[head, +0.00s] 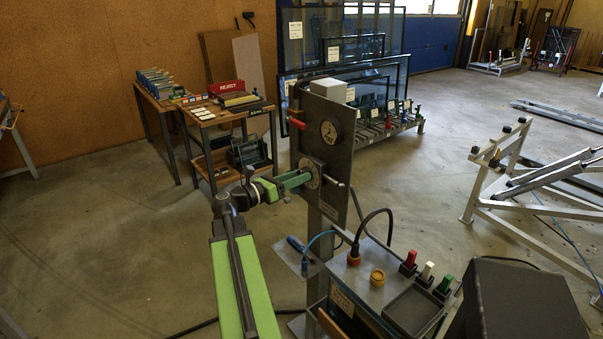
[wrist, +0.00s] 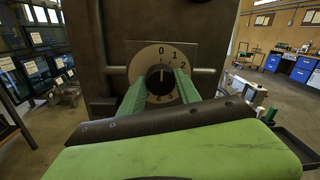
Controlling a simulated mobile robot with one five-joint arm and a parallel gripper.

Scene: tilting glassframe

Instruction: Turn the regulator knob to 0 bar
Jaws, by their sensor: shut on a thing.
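The regulator knob (wrist: 161,80) is black and sits at the centre of a pale round dial (wrist: 145,62) on a dark upright panel. The dial shows 0 at the top, with 1 and 2 to its right and 5 and 6 low down. A light mark on the knob points up, about toward the 0. My gripper (wrist: 160,88) is shut on the knob, one green finger on each side; the fingers hide parts of the dial. In the head view my gripper (head: 304,179) reaches the dial (head: 312,173) from the left. A round gauge (head: 330,131) is above it.
A red handle (head: 296,123) sticks out left of the panel. A metal pipe (wrist: 202,70) runs out on either side of the dial. Below stands a console with red, white and green switches (head: 427,271). Open floor (head: 120,250) lies to the left.

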